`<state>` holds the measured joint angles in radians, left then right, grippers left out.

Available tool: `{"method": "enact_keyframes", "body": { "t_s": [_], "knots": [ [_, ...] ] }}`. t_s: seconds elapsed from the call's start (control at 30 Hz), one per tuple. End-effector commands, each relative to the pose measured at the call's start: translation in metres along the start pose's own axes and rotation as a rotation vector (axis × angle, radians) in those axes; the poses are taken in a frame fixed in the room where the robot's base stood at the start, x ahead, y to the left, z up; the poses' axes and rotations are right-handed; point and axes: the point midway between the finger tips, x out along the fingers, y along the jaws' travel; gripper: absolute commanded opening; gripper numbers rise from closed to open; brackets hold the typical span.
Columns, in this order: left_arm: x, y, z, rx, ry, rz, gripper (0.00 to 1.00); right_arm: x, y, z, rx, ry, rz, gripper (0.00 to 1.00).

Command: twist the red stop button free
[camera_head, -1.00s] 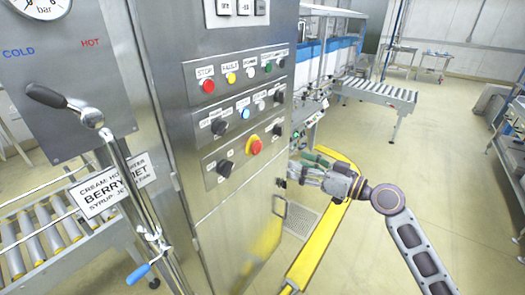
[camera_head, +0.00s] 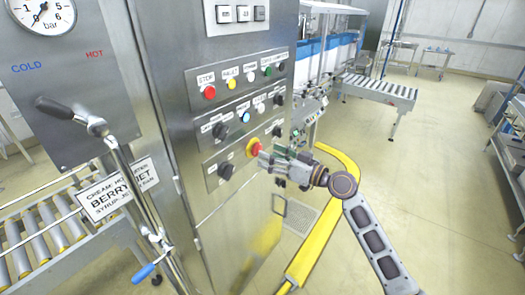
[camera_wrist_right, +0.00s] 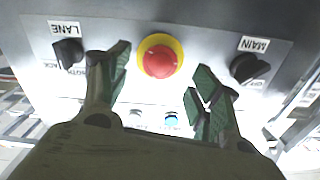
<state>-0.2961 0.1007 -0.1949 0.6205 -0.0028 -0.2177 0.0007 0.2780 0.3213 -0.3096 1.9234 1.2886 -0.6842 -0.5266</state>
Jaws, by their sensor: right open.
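The red stop button (camera_head: 254,147) is a round red mushroom head on a yellow ring, on the lowest row of the steel cabinet's front. In the right wrist view the button (camera_wrist_right: 160,61) sits at the upper middle, beyond and between the fingertips. My right gripper (camera_head: 266,156) is just right of the button in the head view, pointing at the panel. In the right wrist view its green-padded fingers (camera_wrist_right: 163,75) are spread apart with nothing between them. Whether a fingertip touches the button cannot be told. My left gripper is not in view.
Black LANE (camera_wrist_right: 67,52) and MAIN (camera_wrist_right: 248,68) knobs flank the button closely. A red STOP push button (camera_head: 209,92) and other coloured buttons sit on the rows above. A lever (camera_head: 90,125) stands at the left.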

Motion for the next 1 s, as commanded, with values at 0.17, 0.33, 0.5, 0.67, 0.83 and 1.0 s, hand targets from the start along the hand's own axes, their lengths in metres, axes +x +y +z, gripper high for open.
{"method": "enact_keyframes", "body": {
  "t_s": [0.17,0.33,0.5,0.67,0.83,1.0],
  "knots": [
    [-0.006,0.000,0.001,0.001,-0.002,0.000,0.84,0.020,0.000,-0.002,0.000,0.001,-0.001,0.63],
    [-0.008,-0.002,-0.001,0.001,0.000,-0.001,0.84,0.032,0.000,-0.002,-0.001,0.001,0.000,0.63],
    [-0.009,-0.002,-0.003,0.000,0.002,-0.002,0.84,0.038,0.000,0.000,0.000,-0.001,0.000,0.63],
    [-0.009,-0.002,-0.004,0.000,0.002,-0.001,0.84,0.038,0.000,0.000,-0.001,-0.001,0.000,0.63],
    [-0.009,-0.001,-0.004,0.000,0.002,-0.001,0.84,0.038,0.000,0.000,-0.001,0.000,0.000,0.58],
    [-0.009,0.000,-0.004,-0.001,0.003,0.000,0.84,0.038,0.000,0.000,-0.001,0.000,0.000,0.36]
  ]
}}
